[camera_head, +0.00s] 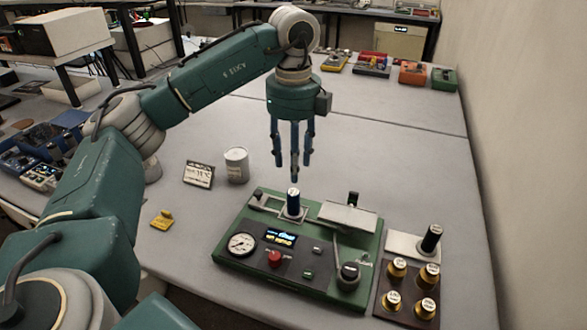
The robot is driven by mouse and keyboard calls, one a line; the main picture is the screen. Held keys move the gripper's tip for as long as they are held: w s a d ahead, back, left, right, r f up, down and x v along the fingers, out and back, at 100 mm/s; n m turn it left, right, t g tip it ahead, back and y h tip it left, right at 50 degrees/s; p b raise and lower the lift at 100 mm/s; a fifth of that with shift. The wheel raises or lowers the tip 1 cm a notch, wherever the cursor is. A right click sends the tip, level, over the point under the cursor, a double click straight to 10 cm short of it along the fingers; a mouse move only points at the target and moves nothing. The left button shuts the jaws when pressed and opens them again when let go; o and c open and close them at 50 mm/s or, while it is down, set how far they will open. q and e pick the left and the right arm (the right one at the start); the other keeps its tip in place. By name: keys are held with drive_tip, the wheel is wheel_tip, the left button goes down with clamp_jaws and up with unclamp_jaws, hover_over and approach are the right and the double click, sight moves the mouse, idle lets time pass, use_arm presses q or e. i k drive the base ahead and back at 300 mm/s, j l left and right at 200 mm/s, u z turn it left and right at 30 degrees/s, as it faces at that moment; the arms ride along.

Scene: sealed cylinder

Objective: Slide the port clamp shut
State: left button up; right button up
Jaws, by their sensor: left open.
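A green device (232,262) stands on the grey table, with a round gauge, a lit display and a red button on its front. A small grey bracket (262,203) sits left of the cylinder. I cannot tell which part is the port clamp. My left gripper (294,165) is open and empty, pointing down just above the cylinder. My right gripper is out of view.

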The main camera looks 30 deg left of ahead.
sight(258, 202)
drive_tip(key=u, duration=1.3)
drive_tip(key=i+j+z, duration=0.1)
drive_tip(key=j+z, duration=0.55)
drive_tip(key=z, duration=0.15)
